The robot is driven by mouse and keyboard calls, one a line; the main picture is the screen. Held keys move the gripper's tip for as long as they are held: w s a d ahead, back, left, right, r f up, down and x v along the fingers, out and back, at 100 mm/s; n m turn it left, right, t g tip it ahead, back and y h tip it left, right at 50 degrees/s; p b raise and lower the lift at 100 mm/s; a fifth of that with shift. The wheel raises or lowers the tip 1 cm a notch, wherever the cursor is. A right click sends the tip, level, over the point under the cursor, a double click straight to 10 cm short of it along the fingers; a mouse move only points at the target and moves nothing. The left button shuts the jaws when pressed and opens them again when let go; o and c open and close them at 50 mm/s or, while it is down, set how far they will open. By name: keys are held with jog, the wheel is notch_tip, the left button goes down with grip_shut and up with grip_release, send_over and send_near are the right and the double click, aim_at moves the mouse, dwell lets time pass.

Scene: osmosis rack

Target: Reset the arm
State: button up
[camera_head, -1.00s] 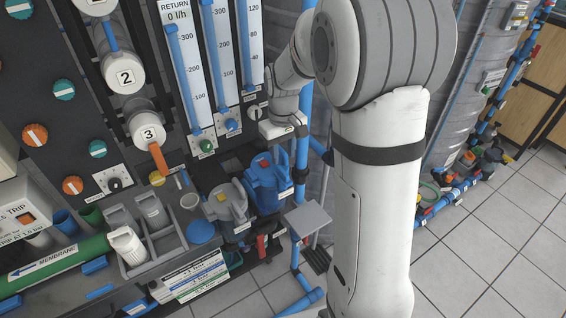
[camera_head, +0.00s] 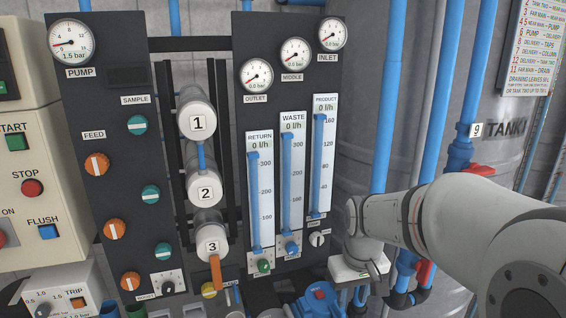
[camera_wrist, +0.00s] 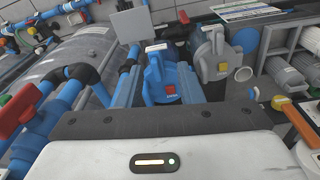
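My arm comes in from the right edge of the head view and reaches left to the flow-meter panel. My gripper (camera_head: 358,268) is at its end, low and just right of the white knob (camera_head: 318,238) under the PRODUCT column. In the wrist view the gripper's white body and dark front edge (camera_wrist: 165,122) fill the lower part. Its fingers do not show apart in either view, so I cannot tell whether it is open or shut. No held object is visible.
The panel carries gauges, numbered housings and the RETURN, WASTE and PRODUCT meters (camera_head: 322,160). Blue pipes with a red handle (camera_head: 423,272) run close beside my gripper. A large grey tank (camera_head: 440,130) stands behind. Blue (camera_wrist: 170,80) and grey (camera_wrist: 212,62) pump-like units lie beyond the gripper.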

jog(key=s+r+m+t, duration=0.1)
jog(key=s+m, duration=0.1)
jog(key=s, duration=1.1)
jog(key=shift+r+t, duration=0.2)
jog(key=shift+t, duration=0.2)
